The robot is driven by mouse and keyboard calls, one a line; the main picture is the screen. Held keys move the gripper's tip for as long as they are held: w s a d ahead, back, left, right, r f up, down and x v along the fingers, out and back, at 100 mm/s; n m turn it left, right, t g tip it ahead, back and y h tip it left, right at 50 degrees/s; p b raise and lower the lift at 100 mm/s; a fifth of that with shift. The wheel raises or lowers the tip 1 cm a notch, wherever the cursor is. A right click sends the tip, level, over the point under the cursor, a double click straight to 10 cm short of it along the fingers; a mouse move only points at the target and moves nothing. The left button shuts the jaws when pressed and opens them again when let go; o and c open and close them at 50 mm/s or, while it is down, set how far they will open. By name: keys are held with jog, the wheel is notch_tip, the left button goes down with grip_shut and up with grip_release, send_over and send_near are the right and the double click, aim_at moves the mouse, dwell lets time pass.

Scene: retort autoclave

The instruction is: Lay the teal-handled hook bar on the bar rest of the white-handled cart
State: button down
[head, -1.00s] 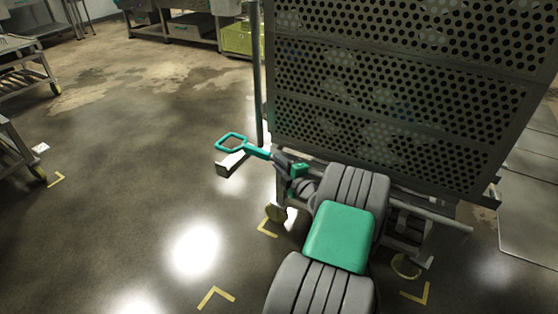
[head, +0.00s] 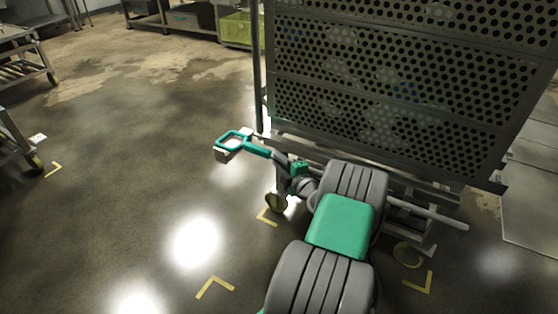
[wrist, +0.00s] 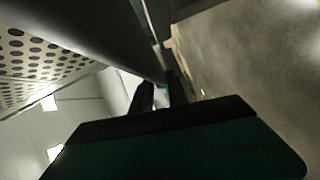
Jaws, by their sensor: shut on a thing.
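The hook bar shows its teal loop handle (head: 231,141) at the left and its pale rod (head: 430,213) running out to the right, low across the near side of the cart. My gripper (head: 284,164) is shut on the bar just right of the teal handle; my arm hides the rod's middle. The cart (head: 385,170) is a grey frame carrying tall perforated panels. A pale bracket (head: 222,156) sticks out at its left end, behind and partly under the loop in the picture. Whether bar and bracket touch cannot be told. In the wrist view the dark fingers (wrist: 163,95) are dim.
The perforated panel (head: 400,80) stands close behind the bar. Cart wheels (head: 276,202) and yellow floor marks (head: 215,286) lie below. Metal racks (head: 25,65) stand at the left, a green crate (head: 236,29) at the back.

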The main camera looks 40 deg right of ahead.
dwell(0.7)
jog(key=c, duration=1.2)
grip_release()
jog(key=shift+f, duration=0.2)
jog(key=f+p+v, duration=0.1)
jog(key=p+v, duration=0.1)
jog(key=v, duration=0.6)
jog(key=w+a+r+g+y+p, duration=0.3)
jog(key=w+a+r+y+p, duration=0.3)
jog(key=a+r+p, duration=0.7)
jog(key=a+r+m+g+p, duration=0.3)
jog(key=a+r+g+p, duration=0.3)
jog(key=a+r+p, duration=0.75)
jog(key=s+a+r+m+g+h+p, duration=0.1)
jog(key=s+a+r+m+p, duration=0.1)
jog(key=s+r+p, duration=0.3)
jog(key=s+a+r+m+g+h+p, duration=0.1)
jog(key=s+a+r+m+g+p, duration=0.1)
jog(key=r, duration=0.9)
jog(key=s+a+r+m+g+p, duration=0.1)
jog(key=s+a+r+m+p, duration=0.3)
jog(key=s+r+m+p, duration=0.2)
jog(key=s+r+p, duration=0.1)
jog(key=s+r, duration=0.1)
jog(key=s, duration=0.1)
jog(key=shift+r+m+h+p, duration=0.3)
jog(key=shift+h, duration=0.1)
